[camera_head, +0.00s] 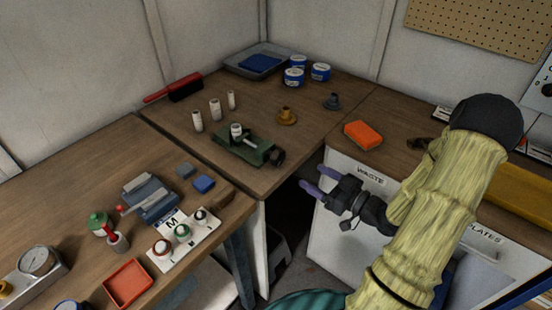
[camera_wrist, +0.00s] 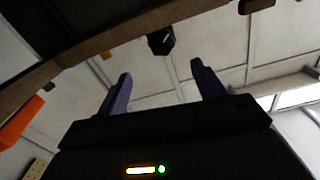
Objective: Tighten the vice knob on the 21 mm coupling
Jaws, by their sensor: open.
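The green vice (camera_head: 243,149) stands on the back bench near its front edge. Its dark knob (camera_head: 277,157) is at the vice's right end. A pale, ring-topped cylindrical piece (camera_head: 236,130) stands at the vice's jaws; I cannot read its size or tell how firmly it is held. My gripper (camera_head: 320,181) is open and empty, with its purple fingers pointing left, to the right of the knob and apart from it. In the wrist view my gripper (camera_wrist: 161,84) shows its two fingers spread, with a dark many-sided piece beyond them that may be the knob.
Several pale cylinders (camera_head: 215,109), a brass flanged piece (camera_head: 287,116) and a grey one (camera_head: 332,101) stand around the vice. An orange block (camera_head: 363,134) lies on the right bench. A waste cabinet (camera_head: 345,215) is below. A dark gap lies under the bench corner.

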